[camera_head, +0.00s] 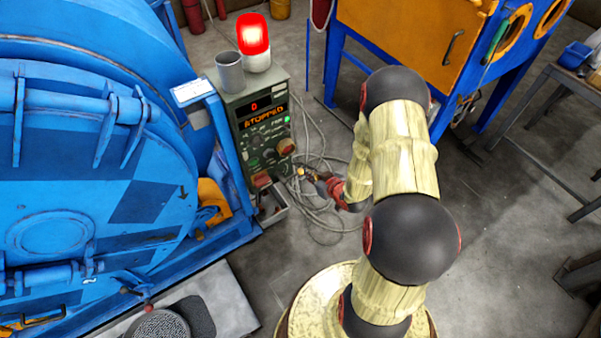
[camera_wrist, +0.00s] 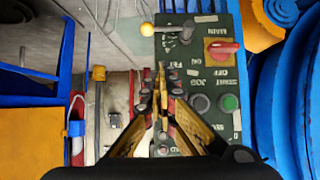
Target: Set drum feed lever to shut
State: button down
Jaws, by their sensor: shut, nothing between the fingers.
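The green control panel (camera_wrist: 212,75) fills the right middle of the wrist view, its lettering upside down. The same control box (camera_head: 236,108) stands beside the blue drum in the head view, with its display reading 0 and STOPPED. In the head view my gripper (camera_head: 303,170) is at the box's right side. A yellow ball knob (camera_wrist: 147,29) shows beyond the fingertips. I cannot tell which control is the drum feed lever. The fingers hide part of the panel.
A red main switch (camera_wrist: 222,49) and a green button (camera_wrist: 229,102) are on the panel. A lit red beacon (camera_head: 253,42) and a grey cup (camera_head: 230,72) stand on the box. Loose cables (camera_head: 318,190) lie on the floor. A blue-legged orange cabinet (camera_head: 400,40) stands behind.

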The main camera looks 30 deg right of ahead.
jog(key=b, duration=0.4)
send_over(300, 172)
jog(key=s+a, duration=0.2)
notch_tip(300, 172, down, 6)
jog(key=shift+w+d+f+b, duration=0.15)
jog(key=shift+f+b, duration=0.1)
jog(key=shift+f, duration=0.3)
jog(key=shift+w+a+f+b, duration=0.1)
jog(key=shift+f+b, duration=0.1)
jog(key=shift+f, duration=0.35)
jog(key=shift+w+d+f+b, duration=0.15)
jog(key=shift+f+b, duration=0.1)
jog(key=shift+f, duration=0.3)
jog(key=shift+d+f+m+y+p, duration=0.35)
jog(key=shift+f+m+y, duration=0.15)
jog(key=shift+y, duration=0.1)
